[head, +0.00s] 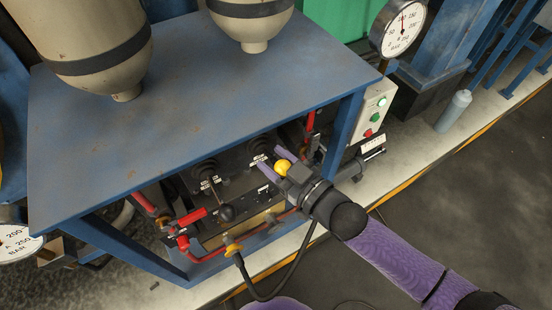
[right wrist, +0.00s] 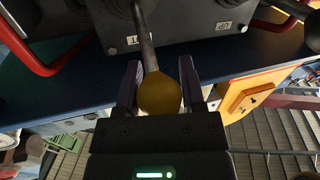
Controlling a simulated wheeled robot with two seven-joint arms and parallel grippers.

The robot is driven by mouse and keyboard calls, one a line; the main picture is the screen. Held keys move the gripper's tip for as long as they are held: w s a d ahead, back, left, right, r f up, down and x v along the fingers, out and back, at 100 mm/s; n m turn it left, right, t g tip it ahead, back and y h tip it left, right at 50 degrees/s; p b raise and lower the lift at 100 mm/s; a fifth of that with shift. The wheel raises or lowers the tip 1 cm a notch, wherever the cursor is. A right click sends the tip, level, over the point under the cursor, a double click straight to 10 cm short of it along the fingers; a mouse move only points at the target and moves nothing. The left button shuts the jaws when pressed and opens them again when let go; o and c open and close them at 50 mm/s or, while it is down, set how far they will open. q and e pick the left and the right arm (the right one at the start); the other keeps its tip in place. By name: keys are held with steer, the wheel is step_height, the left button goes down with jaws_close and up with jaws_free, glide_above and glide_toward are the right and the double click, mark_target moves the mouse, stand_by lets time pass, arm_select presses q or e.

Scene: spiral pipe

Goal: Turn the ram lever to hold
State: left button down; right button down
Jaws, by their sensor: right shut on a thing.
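A lever with a yellow ball knob (head: 283,166) stands on the dark valve panel under the blue bench, at the right of the panel. My right gripper (head: 271,160) is at this knob, its purple fingers on either side of the lever. In the right wrist view the yellow knob (right wrist: 160,93) sits between the two fingers (right wrist: 160,82), with the grey lever shaft (right wrist: 145,40) running up from it. The gripper is shut on the lever. Small white label plates (right wrist: 140,40) sit near the lever base; I cannot read them surely. My left gripper is not in view.
A second lever with a black knob (head: 226,212) stands to the left. Red handles (head: 192,217) and a black hose (head: 270,297) are lower left. The blue bench top (head: 215,90) overhangs the panel. A switch box (head: 374,108) and a pressure gauge (head: 401,24) are at right.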

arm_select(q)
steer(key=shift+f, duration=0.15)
arm_select(e)
steer(key=shift+f, duration=0.15)
